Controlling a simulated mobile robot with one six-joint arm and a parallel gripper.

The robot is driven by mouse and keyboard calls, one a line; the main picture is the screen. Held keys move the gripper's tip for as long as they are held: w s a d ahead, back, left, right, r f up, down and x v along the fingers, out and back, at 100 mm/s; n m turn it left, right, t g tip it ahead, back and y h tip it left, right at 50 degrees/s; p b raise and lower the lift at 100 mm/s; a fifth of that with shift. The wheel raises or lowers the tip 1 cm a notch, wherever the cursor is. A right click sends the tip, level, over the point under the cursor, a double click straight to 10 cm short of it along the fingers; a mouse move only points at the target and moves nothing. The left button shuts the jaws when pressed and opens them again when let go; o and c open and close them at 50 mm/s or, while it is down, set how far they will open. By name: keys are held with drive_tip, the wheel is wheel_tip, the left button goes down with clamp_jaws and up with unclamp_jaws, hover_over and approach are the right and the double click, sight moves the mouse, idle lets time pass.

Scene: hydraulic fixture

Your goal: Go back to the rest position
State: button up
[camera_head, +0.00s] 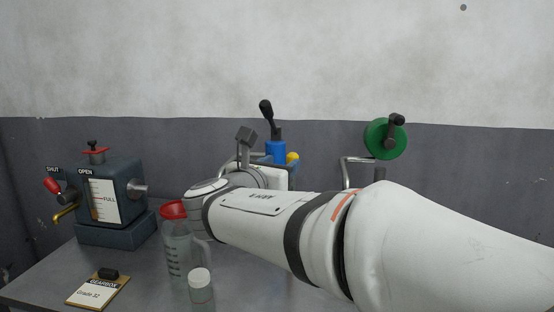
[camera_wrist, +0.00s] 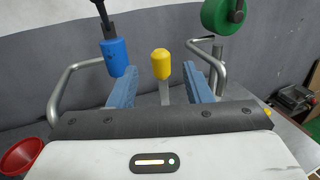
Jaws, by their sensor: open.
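My gripper (camera_wrist: 159,70) is open in the wrist view, with its two blue-grey fingers apart. A yellow knob (camera_wrist: 161,64) on a grey stem shows in the gap between the fingers. I cannot tell how far beyond the fingertips it stands, but neither finger visibly touches it. In the head view my arm reaches from the lower right to the middle over the bench, and the fingers are hidden. The yellow knob shows there just above my wrist (camera_head: 292,157).
A blue valve body with a black lever (camera_head: 275,147) stands behind my wrist. A dark gearbox (camera_head: 112,190), a red-topped jug (camera_head: 176,245), a small white-capped jar (camera_head: 200,286) and a label card (camera_head: 97,289) are to the left.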

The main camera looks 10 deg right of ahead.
drive_tip(key=shift+s+a, duration=0.15)
drive_tip(key=shift+s, duration=0.05)
drive_tip(key=s+d+f+m+g+y+p, duration=0.4)
drive_tip(key=s+d+f+m+g+p, duration=0.55)
drive_tip(key=s+m, duration=0.35)
drive_tip(key=s+a+f+m+g+y+p, duration=0.1)
drive_tip(key=s+a+m+y+p, duration=0.1)
drive_tip(key=m, duration=0.6)
drive_tip(key=s+a+f+m+g+y+p, duration=0.1)
drive_tip(key=s+a+f+m+y+p, duration=0.1)
drive_tip(key=s+m, duration=0.4)
drive_tip(key=shift+s+a+f+m+y+p, duration=0.2)
drive_tip(key=shift+s+a+m+y+p, duration=0.2)
drive_tip(key=shift+m+y+p, duration=0.75)
